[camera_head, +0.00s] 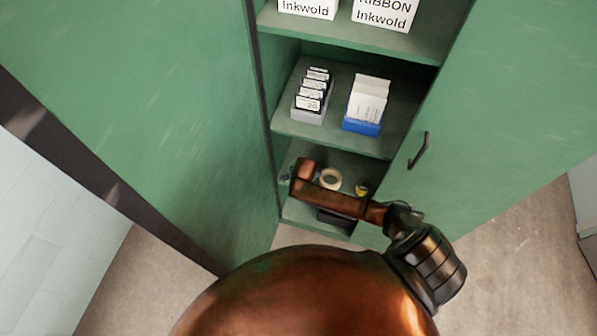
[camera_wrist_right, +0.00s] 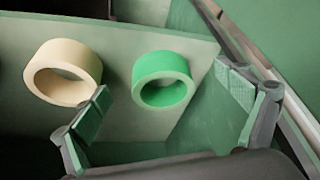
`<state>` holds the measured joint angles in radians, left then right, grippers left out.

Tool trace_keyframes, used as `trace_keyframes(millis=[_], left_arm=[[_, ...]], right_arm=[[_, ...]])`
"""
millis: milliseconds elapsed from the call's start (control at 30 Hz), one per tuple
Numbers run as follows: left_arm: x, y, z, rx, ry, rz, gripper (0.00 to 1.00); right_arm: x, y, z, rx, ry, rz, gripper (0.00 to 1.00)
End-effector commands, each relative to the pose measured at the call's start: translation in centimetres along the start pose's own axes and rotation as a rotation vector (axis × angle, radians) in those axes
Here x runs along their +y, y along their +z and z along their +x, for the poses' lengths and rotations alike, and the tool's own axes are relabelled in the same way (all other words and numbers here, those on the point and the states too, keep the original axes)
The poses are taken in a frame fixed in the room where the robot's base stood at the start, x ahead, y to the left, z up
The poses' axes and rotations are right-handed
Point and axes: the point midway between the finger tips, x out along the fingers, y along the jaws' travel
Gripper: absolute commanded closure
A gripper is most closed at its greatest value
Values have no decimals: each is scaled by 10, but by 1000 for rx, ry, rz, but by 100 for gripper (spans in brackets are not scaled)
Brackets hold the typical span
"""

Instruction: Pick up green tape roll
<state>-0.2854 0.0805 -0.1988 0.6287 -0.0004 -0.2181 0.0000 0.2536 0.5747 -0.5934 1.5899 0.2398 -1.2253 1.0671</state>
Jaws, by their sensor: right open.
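The green tape roll (camera_wrist_right: 160,65) sits on a shelf in the right wrist view, with its round hole facing the camera. My right gripper (camera_wrist_right: 165,86) is open and empty, and its two fingers show at left and right with the green roll between them in the picture. I cannot tell how far the fingertips are from the roll. In the head view I cannot make out the green roll; my bronze arm covers part of the low shelf. My left gripper is not in view.
A cream tape roll (camera_wrist_right: 64,55) sits left of the green one, close to the left finger; it also shows in the head view (camera_head: 331,170). The green cabinet has open doors (camera_head: 510,110) at both sides. Grey (camera_head: 309,113) and blue (camera_head: 361,125) holders stand one shelf up, boxes (camera_head: 385,12) above.

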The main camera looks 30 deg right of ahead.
Motion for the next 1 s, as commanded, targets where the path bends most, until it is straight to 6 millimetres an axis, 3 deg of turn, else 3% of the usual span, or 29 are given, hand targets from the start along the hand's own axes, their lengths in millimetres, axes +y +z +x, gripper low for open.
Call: trace_keyframes(millis=[67, 200, 367, 700, 1000], left_arm=[[3, 8, 1, -11, 3, -2, 100], [5, 25, 3, -30, 5, -5, 100], [6, 35, 9, -45, 6, -6, 100], [6, 31, 30, -42, 6, -3, 100], [6, 28, 32, -38, 6, -2, 100]], right_arm=[[1, -21, -4, 20, 17, 29, 8], [2, -33, 0, 30, 29, 61, 8], [3, -34, 18, 30, 30, 63, 8], [7, -38, 62, 29, 30, 62, 8], [6, -40, 71, 31, 27, 62, 8]])
